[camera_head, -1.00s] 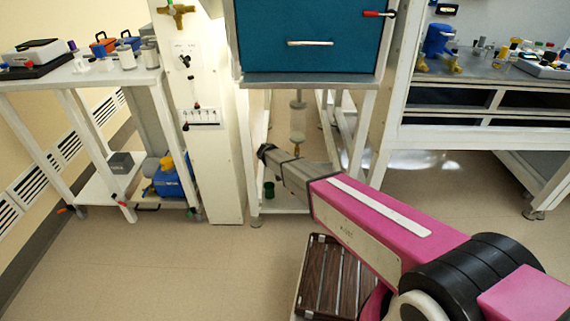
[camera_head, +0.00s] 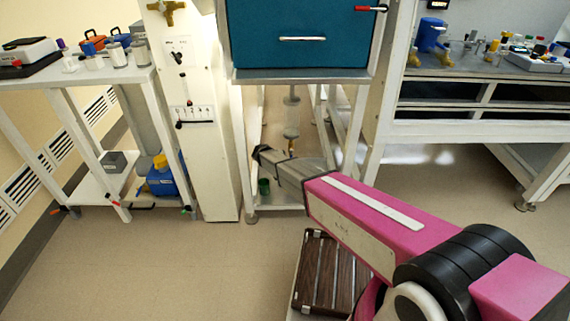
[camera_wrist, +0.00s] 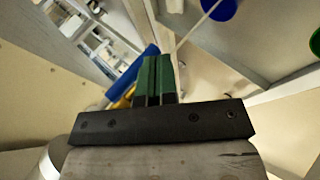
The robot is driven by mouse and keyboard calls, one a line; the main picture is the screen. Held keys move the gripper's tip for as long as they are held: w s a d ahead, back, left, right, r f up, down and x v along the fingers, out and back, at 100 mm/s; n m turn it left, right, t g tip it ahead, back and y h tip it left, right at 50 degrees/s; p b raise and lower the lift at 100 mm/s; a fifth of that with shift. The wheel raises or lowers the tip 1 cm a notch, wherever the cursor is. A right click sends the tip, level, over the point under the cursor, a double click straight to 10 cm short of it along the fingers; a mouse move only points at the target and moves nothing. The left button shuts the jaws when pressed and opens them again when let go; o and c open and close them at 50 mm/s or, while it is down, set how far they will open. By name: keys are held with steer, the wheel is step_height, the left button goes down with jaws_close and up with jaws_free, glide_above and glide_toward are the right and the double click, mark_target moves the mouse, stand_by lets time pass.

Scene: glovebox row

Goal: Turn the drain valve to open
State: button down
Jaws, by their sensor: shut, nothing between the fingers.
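A clear vertical cylinder (camera_head: 291,118) hangs beneath the teal cabinet (camera_head: 303,38), with a small brass fitting (camera_head: 291,146) at its lower end. This may be the drain valve; its handle and setting cannot be made out. My arm reaches under the cabinet, and its dark end, my gripper (camera_head: 258,152), is left of and slightly lower than the fitting in the head view. In the wrist view the green fingers of my gripper (camera_wrist: 154,60) are together, with nothing seen between them. A blue cylindrical part (camera_wrist: 142,62) and a yellow part (camera_wrist: 124,100) show behind the fingers.
White frame legs (camera_head: 250,160) stand beside my arm. A white column (camera_head: 195,130) with valves and a brass valve (camera_head: 167,11) is to the left. A blue pump (camera_head: 165,178) sits on a low shelf. A green cup (camera_head: 264,187) is under the cabinet. Floor at left front is clear.

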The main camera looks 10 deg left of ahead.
steer(key=shift+a, duration=0.1)
steer(key=s+a+r+m+g+y, duration=0.1)
steer(key=s+r+y, duration=0.25)
steer(key=r, duration=0.85)
steer(key=s+a+r+m+g+y, duration=0.15)
steer(key=r+y, duration=0.35)
steer(key=r, duration=0.7)
steer(key=s+d+f, duration=0.1)
steer(key=s+d, duration=0.1)
steer(key=d, duration=0.6)
steer(key=s+d+f+g, duration=0.1)
steer(key=s+d+f, duration=0.1)
steer(key=d, duration=0.7)
steer(key=s+d+f+g+h, duration=0.1)
steer(key=s+d, duration=0.1)
steer(key=d, duration=0.7)
steer(key=shift+s+d+f+m, duration=0.25)
steer(key=shift+s+f+m, duration=0.1)
